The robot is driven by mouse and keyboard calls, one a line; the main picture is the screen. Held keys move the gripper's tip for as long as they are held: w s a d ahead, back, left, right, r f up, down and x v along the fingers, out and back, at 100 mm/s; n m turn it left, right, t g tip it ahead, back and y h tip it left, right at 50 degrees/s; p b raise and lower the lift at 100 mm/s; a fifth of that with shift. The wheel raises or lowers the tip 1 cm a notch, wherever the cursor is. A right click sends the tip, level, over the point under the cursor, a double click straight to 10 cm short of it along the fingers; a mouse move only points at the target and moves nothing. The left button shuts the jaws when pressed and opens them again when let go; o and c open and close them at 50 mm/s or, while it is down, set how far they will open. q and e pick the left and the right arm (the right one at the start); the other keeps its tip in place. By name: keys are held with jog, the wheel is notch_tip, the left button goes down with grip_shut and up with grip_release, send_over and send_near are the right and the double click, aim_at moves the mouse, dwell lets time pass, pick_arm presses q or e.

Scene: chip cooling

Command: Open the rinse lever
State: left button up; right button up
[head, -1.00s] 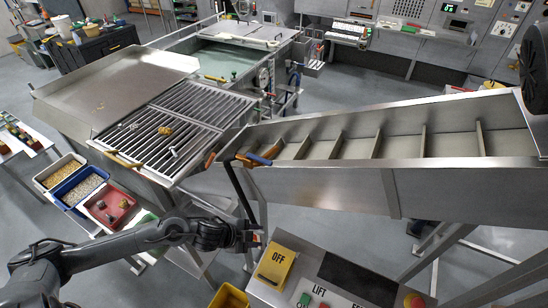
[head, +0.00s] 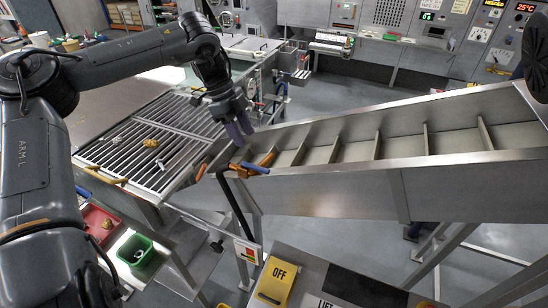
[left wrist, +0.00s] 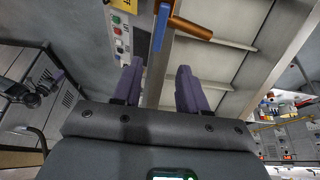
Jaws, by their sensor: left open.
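A lever with a blue handle (head: 255,168) sits on the near rim at the lower left end of the inclined metal chute (head: 340,185). An orange handle (head: 267,158) is right beside it. I cannot read a label saying which is the rinse lever. My left gripper (head: 238,130) is above that chute end, fingers down, open and empty, apart from both handles. In the left wrist view, the blue handle (left wrist: 160,28) and the orange-brown handle (left wrist: 190,27) lie beyond the open fingers (left wrist: 160,88).
A slatted grate (head: 135,145) with small pieces on it lies left of the chute. A red tray (head: 97,222) and a green bin (head: 136,250) stand below. Clear floor lies behind the chute.

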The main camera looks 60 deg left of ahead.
aim_at(260, 168)
pick_arm(q)
jog(key=p+x, duration=0.1)
jog(key=x, duration=0.9)
jog(key=shift+d+f+p, duration=0.2)
jog(key=shift+p, duration=0.15)
jog(key=shift+c, duration=0.3)
grip_shut()
